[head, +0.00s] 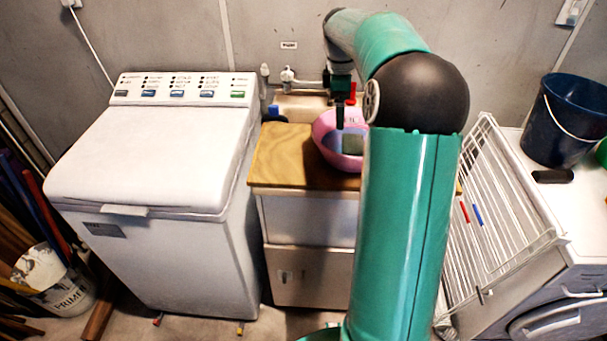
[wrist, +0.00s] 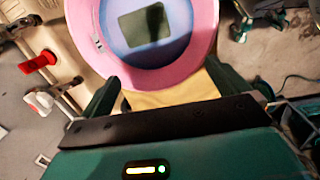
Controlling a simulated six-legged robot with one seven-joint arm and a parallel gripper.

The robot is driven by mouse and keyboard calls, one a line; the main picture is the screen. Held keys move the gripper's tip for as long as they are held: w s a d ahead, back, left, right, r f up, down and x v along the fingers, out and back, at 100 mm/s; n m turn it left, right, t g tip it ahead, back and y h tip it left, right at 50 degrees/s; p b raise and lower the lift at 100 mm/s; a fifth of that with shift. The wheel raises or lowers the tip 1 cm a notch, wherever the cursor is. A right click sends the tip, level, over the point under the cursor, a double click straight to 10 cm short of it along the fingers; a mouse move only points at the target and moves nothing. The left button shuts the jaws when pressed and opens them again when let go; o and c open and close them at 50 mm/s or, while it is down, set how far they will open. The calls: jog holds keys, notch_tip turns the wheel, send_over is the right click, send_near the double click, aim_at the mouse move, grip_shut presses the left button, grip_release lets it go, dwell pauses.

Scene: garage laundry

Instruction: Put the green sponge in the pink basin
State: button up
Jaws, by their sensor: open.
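The pink basin (head: 325,124) stands on the wooden counter beside the sink, partly hidden behind my arm in the head view. Its pink rim also shows at the top of the wrist view (wrist: 84,28), around a bluish inside. The green sponge (head: 352,145), a dark grey-green block, lies inside the basin. It shows whole as a rectangle in the wrist view (wrist: 146,25). My gripper (head: 342,112) is over the basin area.
A white top-loading washer (head: 150,160) stands left of the wooden counter (head: 275,160). Taps (head: 289,78) are on the wall behind the sink. A white drying rack (head: 500,190) and a dark blue bucket (head: 562,120) on a white machine are at the right.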

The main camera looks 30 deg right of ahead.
jog(key=s+a+r+m+t, duration=0.1)
jog(key=s+a+r+m, duration=0.1)
jog(key=s+a, duration=0.35)
jog(key=s+a+r+m+t, duration=0.1)
jog(key=s+a+r, duration=0.15)
jog(key=a, duration=0.55)
jog(key=s+a+r+m+t, duration=0.1)
jog(key=s+a+r+m, duration=0.15)
jog(key=a, duration=0.45)
jog(key=s+a+f+m+t, duration=0.1)
jog(key=s+a+f+m, duration=0.1)
jog(key=s+a, duration=0.3)
jog(key=s+a+f+m+t+y, duration=0.1)
jog(key=s+a+f+m, duration=0.1)
jog(key=s+a, duration=0.3)
jog(key=s+f, duration=0.1)
jog(key=s, duration=0.3)
jog(key=shift+s+a+m+t, duration=0.3)
jog(key=shift+m, duration=0.05)
jog(key=shift+f, duration=0.1)
